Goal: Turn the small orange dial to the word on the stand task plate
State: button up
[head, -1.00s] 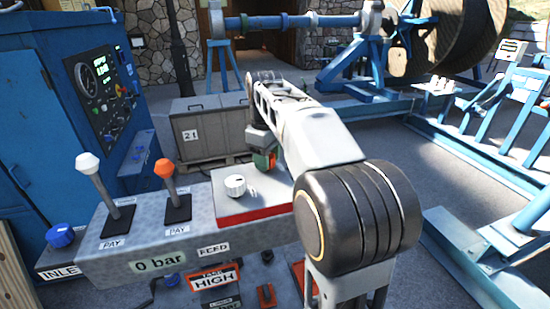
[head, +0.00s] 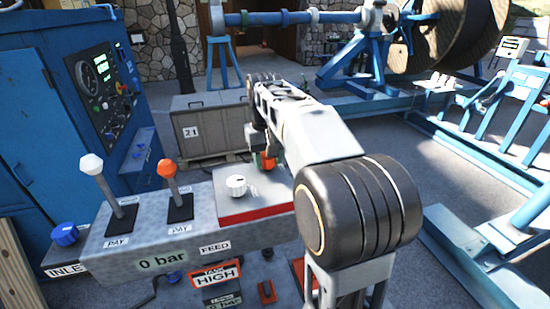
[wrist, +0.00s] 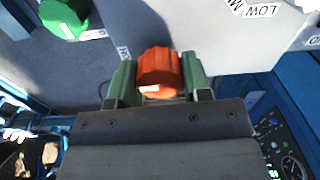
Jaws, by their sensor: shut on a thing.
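The small orange dial (wrist: 158,70) sits between the green fingertips of my gripper (wrist: 158,82) in the wrist view. My gripper is shut on it. A white mark shows on the dial's near side, but I cannot tell which word it points to. In the head view the dial (head: 268,162) is partly hidden by my gripper and arm. The task plate (head: 216,275) on the stand's front reads HIGH.
A white dial (head: 236,186) on a red-edged box stands left of my arm. Two levers, with white (head: 91,165) and orange (head: 167,168) knobs, rise at the left. A green knob (wrist: 65,17) is at the wrist view's upper left. A blue cabinet (head: 40,130) stands at the left.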

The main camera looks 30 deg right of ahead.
jog(key=shift+m, duration=0.4)
jog(key=o, duration=0.9)
jog(key=shift+r, duration=0.15)
jog(key=r+p, duration=0.1)
jog(key=r, duration=1.2)
jog(key=shift+s+r, duration=0.2)
